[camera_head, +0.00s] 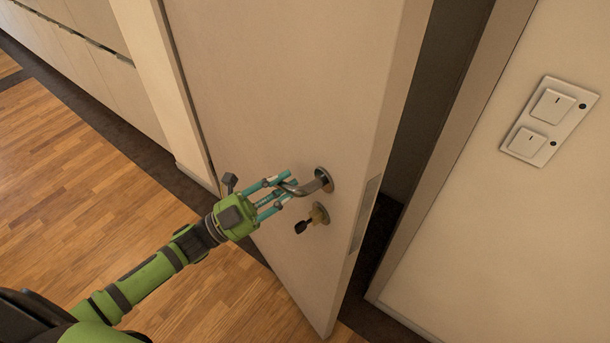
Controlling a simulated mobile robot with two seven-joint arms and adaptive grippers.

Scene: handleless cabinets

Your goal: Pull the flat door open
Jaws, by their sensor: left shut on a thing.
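The flat door (280,80) is a plain beige panel in the middle of the head view. It stands ajar, with a dark gap between its right edge and the frame. Its metal lever handle (322,180) sits near that edge, and a key (302,226) is in the lock just below. My left gripper (287,188) comes in from the lower left and is shut on the lever handle, its teal fingers around the lever's free end. The fingers hide part of the lever. My right gripper is not in view.
The door frame (462,130) and a wall with a double light switch (551,118) are at the right. Pale cabinets (85,65) line the upper left. The wooden floor (80,190) at the left is clear.

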